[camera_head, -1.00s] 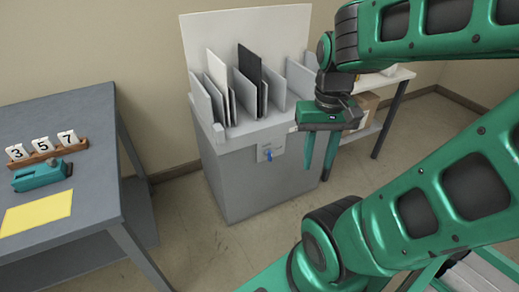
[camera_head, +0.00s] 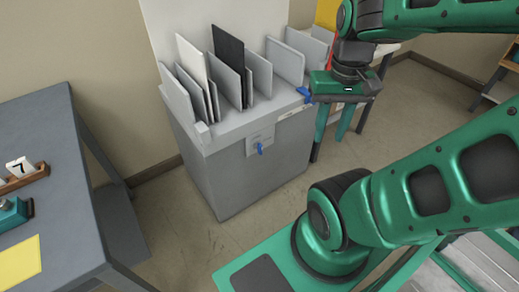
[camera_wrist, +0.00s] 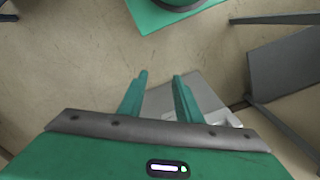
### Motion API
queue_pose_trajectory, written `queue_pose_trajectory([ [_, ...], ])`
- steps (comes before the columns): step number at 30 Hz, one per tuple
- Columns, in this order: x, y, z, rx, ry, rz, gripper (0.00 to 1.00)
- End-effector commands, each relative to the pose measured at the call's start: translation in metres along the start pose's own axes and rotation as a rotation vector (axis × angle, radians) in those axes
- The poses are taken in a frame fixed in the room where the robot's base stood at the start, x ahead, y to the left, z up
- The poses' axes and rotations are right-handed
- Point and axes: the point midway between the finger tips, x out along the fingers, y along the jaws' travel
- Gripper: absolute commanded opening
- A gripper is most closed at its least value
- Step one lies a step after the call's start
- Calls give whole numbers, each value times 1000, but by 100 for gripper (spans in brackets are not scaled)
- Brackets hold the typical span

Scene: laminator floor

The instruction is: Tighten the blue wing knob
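A grey cabinet (camera_head: 235,180) stands against the wall. A small blue knob (camera_head: 260,148) is on a light plate on its front face. A second blue part (camera_head: 304,93) sits at the cabinet's top right edge, beside my gripper and partly hidden by it. I cannot tell for sure which is the wing knob. My gripper (camera_head: 328,146) hangs just right of the cabinet, fingers down, open and empty. In the wrist view the open fingers (camera_wrist: 160,76) show a gap between them, with the grey cabinet (camera_wrist: 200,92) beyond; no blue knob shows there.
Several grey, white and black panels (camera_head: 228,55) stand upright in the cabinet's top. A grey table (camera_head: 50,130) at left holds a tile rack (camera_head: 24,177), a teal device (camera_head: 12,213) and a yellow sheet (camera_head: 20,262). Floor between table and cabinet is clear.

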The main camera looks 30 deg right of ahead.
Motion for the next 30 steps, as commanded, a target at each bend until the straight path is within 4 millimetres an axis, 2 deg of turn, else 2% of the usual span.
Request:
queue_pose_trajectory([
  [2,4,-2,-13,-18,7,12,31],
  [8,28,-12,-75,-120,56,46,31],
  [14,68,-29,-140,-241,113,60,31],
  [21,132,-53,-208,-377,177,41,31],
  [30,227,-87,-269,-506,268,-26,31],
])
